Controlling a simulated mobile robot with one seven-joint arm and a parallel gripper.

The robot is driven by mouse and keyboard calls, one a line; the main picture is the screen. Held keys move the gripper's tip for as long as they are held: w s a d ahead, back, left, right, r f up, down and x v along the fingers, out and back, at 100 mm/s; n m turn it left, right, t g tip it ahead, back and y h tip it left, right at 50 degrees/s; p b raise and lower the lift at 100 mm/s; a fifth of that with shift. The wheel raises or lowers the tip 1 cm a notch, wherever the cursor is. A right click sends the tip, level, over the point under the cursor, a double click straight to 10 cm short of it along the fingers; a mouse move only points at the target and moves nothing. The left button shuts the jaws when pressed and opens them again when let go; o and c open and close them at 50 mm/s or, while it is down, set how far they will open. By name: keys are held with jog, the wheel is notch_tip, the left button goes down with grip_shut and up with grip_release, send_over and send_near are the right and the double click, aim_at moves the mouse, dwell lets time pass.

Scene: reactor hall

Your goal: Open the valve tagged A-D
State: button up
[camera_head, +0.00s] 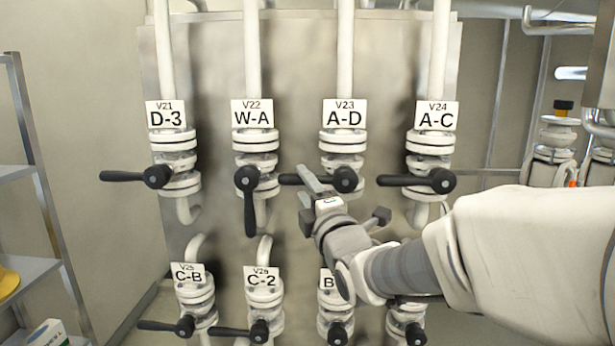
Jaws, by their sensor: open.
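The valve tagged A-D (344,143) is in the upper row, third from the left, under its white tag (345,114). Its black lever (291,179) points left, level, from a round hub (344,180). My gripper (343,194) is open just in front of and below this lever. One finger crosses the lever's middle in the picture; the other is lower right of the hub. I cannot tell whether the finger touches the lever. Part of the lever and the pipe below the valve are hidden by my gripper.
Valves D-3 (174,157), W-A (256,157) and A-C (430,150) flank it. The W-A lever (249,213) hangs down; the A-C lever (402,181) points left, close by. A lower row includes C-B (195,293) and C-2 (263,290). A shelf (38,190) stands left.

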aim_at(301, 182)
jog(key=shift+x, duration=1.75)
grip_shut()
